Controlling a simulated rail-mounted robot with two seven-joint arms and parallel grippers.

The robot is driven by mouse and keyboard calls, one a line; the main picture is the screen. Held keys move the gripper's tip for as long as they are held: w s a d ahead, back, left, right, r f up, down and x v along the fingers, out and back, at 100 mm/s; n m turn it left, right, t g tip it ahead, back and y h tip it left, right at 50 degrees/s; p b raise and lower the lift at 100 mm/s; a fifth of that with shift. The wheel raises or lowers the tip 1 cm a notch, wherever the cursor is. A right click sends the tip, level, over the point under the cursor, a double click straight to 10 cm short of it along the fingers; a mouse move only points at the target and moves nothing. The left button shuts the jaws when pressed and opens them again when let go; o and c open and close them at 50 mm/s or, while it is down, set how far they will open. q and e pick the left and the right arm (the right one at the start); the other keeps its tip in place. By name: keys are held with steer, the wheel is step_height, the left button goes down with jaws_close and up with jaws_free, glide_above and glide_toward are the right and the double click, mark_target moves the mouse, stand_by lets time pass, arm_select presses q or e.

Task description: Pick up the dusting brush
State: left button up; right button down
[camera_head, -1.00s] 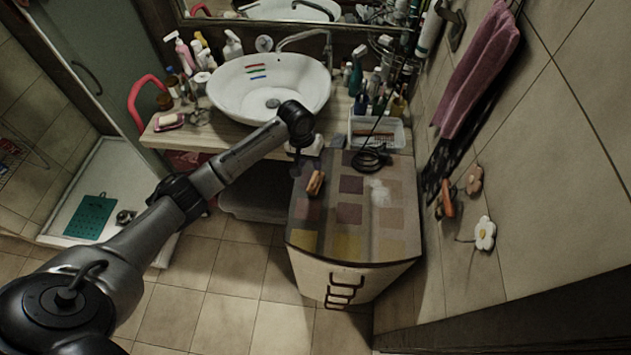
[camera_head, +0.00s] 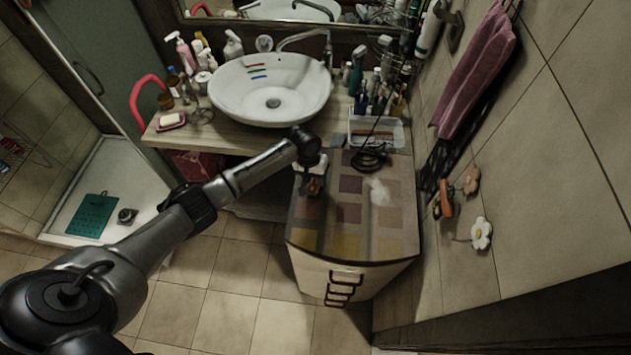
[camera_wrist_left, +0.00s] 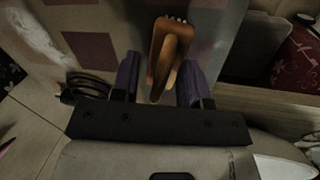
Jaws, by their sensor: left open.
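The dusting brush (camera_wrist_left: 172,48), with a wooden orange-brown body and pale bristles at one end, lies on the patchwork top of the cabinet. In the head view it is a small brown shape (camera_head: 314,187) partly hidden by my left gripper (camera_head: 311,176). In the left wrist view my left gripper (camera_wrist_left: 160,72) is open, with one purple finger on each side of the brush's handle. I cannot tell whether either finger touches it. My right gripper is not in view.
The cabinet top (camera_head: 348,213) is clear toward the front. A black coiled cable (camera_head: 370,158) and a white basket (camera_head: 391,133) are at its back. The sink (camera_head: 268,108) stands on the wooden counter behind. Flower hooks (camera_head: 481,232) are on the right wall.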

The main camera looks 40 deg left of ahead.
arm_select(q)
steer(key=shift+c, duration=0.2)
jaws_close()
steer(key=shift+r, duration=0.15)
steer(key=shift+r, duration=0.65)
step_height(320, 180, up, 3)
steer(key=shift+d+f+b, duration=0.1)
steer(key=shift+b, duration=0.35)
steer(key=s+d+r, duration=0.5)
steer(key=d+r, duration=0.1)
steer(key=d, duration=0.4)
steer(key=shift+s+r+b, duration=0.25)
steer(key=shift+r+b, duration=0.1)
steer(key=shift+b, duration=0.1)
